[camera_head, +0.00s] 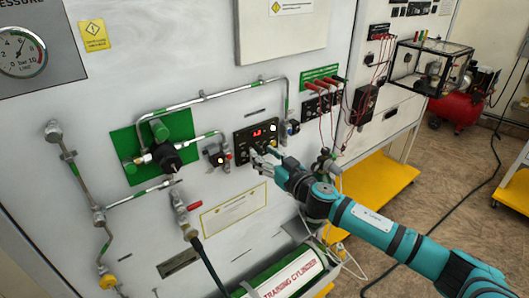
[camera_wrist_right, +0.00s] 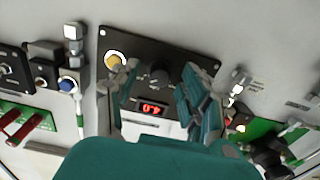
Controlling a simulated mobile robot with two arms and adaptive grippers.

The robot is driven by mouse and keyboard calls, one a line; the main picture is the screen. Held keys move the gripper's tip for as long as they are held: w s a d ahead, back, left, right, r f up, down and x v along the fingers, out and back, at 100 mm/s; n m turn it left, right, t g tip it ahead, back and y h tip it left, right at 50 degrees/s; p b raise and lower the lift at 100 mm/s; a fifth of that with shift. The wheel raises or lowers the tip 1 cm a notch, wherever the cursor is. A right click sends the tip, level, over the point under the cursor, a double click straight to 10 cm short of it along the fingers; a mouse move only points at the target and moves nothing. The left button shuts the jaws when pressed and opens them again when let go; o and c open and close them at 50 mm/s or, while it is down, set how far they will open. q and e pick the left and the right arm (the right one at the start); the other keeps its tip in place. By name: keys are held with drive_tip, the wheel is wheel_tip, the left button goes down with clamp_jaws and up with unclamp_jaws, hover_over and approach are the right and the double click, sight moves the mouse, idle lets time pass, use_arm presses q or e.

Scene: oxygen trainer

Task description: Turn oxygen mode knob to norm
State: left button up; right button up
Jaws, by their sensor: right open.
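A black control panel (camera_head: 241,138) with a lit red display (camera_head: 259,133) is on the grey wall in the head view. In the right wrist view the panel (camera_wrist_right: 120,45) bears a black round knob (camera_wrist_right: 159,76), a yellow round part (camera_wrist_right: 115,60) and the display (camera_wrist_right: 152,107). Labels are unreadable, so I cannot tell the knob's setting. My right gripper (camera_head: 263,160) is open at the panel's lower part; in the wrist view its fingers (camera_wrist_right: 161,88) stand on either side of the knob. Contact is unclear. In the head view the gripper hides the knob. My left gripper is out of view.
Red plugs with cables (camera_head: 330,84) are at the right. A red valve handle (camera_head: 193,206) and a hose are lower left.

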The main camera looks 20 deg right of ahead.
drive_tip(key=shift+w, duration=0.1)
drive_tip(key=shift+c, duration=0.2)
clamp_jaws()
drive_tip(key=shift+n, duration=0.3)
drive_tip(key=n, duration=0.4)
drive_tip(key=shift+n+p, duration=0.3)
drive_tip(key=shift+p, duration=0.05)
drive_tip(key=n, duration=0.5)
drive_tip(key=n+p, duration=0.1)
drive_tip(key=n, duration=1)
drive_tip(key=shift+n, duration=0.3)
